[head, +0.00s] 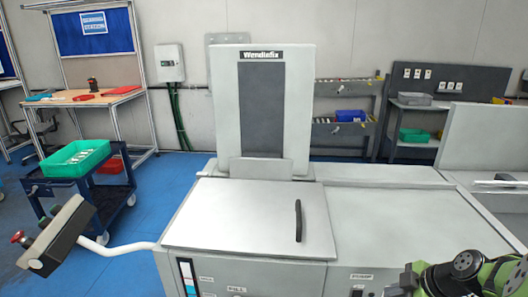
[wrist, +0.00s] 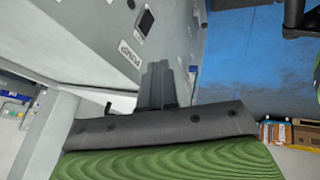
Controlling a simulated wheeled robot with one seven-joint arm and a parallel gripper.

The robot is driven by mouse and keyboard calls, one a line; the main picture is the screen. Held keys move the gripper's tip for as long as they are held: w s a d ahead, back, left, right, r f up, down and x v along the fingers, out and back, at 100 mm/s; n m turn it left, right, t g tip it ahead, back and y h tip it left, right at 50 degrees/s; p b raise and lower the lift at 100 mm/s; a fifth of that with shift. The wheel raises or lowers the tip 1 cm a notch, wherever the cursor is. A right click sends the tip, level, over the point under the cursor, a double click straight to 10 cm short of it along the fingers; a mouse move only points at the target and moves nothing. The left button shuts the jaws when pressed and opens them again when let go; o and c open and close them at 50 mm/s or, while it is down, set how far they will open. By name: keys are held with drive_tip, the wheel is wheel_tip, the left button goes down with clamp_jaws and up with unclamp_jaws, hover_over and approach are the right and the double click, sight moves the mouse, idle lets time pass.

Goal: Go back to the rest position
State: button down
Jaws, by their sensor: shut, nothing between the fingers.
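My gripper (wrist: 160,72) shows in the wrist view with its dark grey fingers together and nothing between them. It is beside the light grey front of a machine with a "PUMP" label (wrist: 130,54), and I see no clear contact. In the head view my green and black arm is at the lower right corner, in front of the machine (head: 375,215). The gripper's fingers cannot be made out there.
The machine has a flat lid with a black handle (head: 298,220) and an upright panel (head: 262,105). A control box (head: 55,235) on a white arm juts out left. A cart holds a green bin (head: 76,160). Blue floor (wrist: 240,70) is open at right in the wrist view.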

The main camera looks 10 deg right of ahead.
drive_tip(key=s+a+r+m+g+h+p, duration=0.1)
drive_tip(key=a+r+m+g+h+p, duration=0.3)
drive_tip(key=a+r, duration=1.1)
drive_tip(key=s+a+r+m+t+p, duration=0.3)
drive_tip(key=s+a+r+m+p, duration=0.2)
drive_tip(key=s+a+m, duration=0.3)
drive_tip(key=shift+s+r+m+t+y, duration=0.35)
drive_tip(key=shift+s+r, duration=0.3)
drive_tip(key=shift+s, duration=0.45)
drive_tip(key=shift+a, duration=0.1)
